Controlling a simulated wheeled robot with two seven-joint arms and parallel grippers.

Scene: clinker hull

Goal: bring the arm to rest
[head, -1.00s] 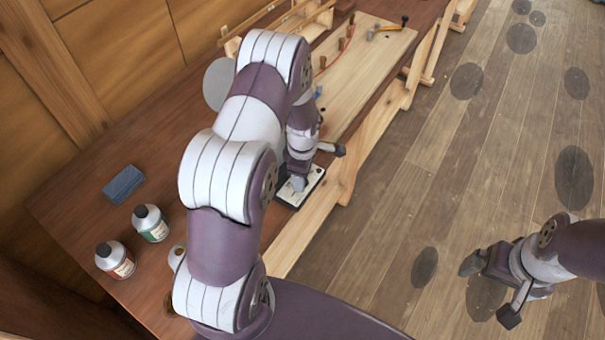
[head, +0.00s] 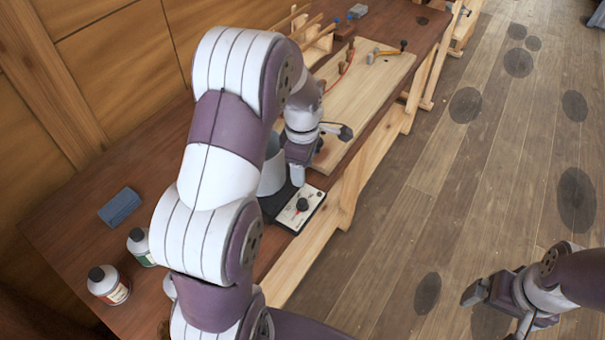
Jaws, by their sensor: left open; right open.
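My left arm reaches over the bench, and its gripper (head: 321,156) hangs open and empty near the front edge of the pale wooden board (head: 350,98). Just below it in the picture is a small box with a white top and a black knob (head: 299,210); I cannot tell how high the gripper is above the bench. My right gripper (head: 497,310) is open and empty over the floor at lower right, partly cut off by the picture's bottom edge.
The brown bench (head: 80,215) carries a blue-grey block (head: 120,206), a bottle with a red label (head: 108,285) and a bottle with a green label (head: 140,247). A yellow-handled tool (head: 384,54) lies on the board. The plank floor (head: 440,190) at right is clear.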

